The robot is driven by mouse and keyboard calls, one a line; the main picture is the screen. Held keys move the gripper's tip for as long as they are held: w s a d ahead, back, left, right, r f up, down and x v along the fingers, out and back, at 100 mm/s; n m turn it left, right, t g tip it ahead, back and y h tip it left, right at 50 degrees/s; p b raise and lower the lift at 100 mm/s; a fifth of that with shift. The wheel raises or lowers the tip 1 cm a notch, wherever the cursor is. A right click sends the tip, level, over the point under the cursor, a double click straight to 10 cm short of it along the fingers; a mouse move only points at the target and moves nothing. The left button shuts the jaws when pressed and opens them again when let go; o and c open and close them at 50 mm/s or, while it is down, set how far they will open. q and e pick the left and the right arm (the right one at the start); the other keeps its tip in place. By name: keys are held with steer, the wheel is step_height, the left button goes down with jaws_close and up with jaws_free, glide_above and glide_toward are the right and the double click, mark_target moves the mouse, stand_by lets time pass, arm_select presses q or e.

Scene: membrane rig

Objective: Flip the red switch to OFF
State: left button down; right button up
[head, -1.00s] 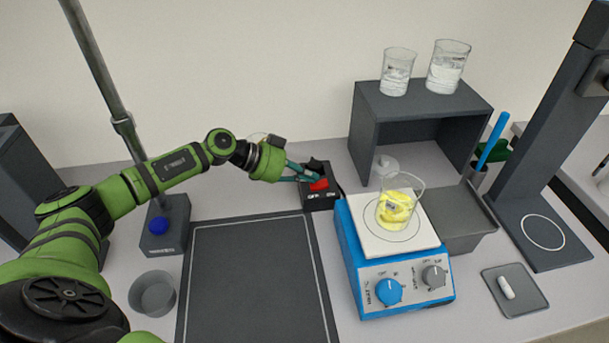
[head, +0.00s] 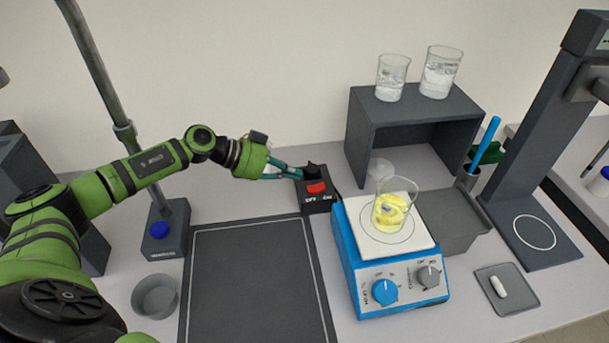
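The red switch (head: 316,188) sits on a small dark box at the back of the bench, left of the hotplate. The box front (head: 318,206) is labelled OFF on the left and ON on the right. The rocker is in clear view, but I cannot tell for sure which way it tilts. My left gripper (head: 299,174) is just behind and left of the red switch, apart from the rocker. Its teal fingers come together at the tips and hold nothing that I can see. My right gripper is not in view.
A blue hotplate (head: 395,292) with a beaker of yellow liquid (head: 391,209) stands right of the box. A dark shelf (head: 419,112) bears two beakers. A dark mat (head: 256,285) lies in front, and a stand with a blue knob (head: 160,229) is left.

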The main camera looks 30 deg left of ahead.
arm_select(q)
steer(key=v, duration=0.3)
steer(key=shift+d, duration=0.1)
step_height(320, 180, up, 13)
steer(key=p, duration=1.1)
steer(key=shift+p, duration=0.3)
steer(key=shift+f, duration=0.1)
